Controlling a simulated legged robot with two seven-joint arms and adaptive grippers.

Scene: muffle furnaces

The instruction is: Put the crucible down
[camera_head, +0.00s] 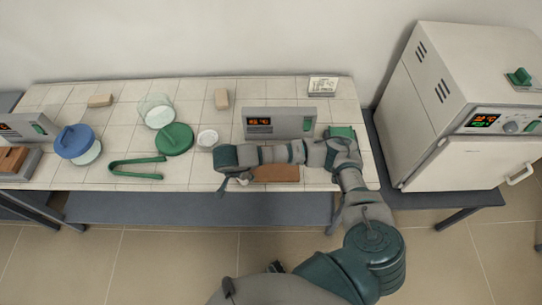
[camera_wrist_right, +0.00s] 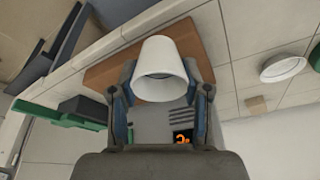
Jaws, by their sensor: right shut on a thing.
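The crucible is a white tapered cup (camera_wrist_right: 162,60), seen in the right wrist view between the fingers of my right gripper (camera_wrist_right: 160,92). The gripper is shut on it, and its wide open mouth faces the camera. Behind it lies a brown board (camera_wrist_right: 103,73). I cannot tell whether the crucible touches the board. In the head view my right arm reaches leftward over the table, in front of the brown board (camera_head: 277,174), and the crucible is largely hidden there. My left gripper is not in view.
A grey device with a lit display (camera_head: 279,122) stands behind the arm. A white dish (camera_head: 208,138), green lid (camera_head: 175,139), green tongs (camera_head: 137,169) and blue lid (camera_head: 75,141) lie to the left. A white furnace (camera_head: 455,110) stands at the right.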

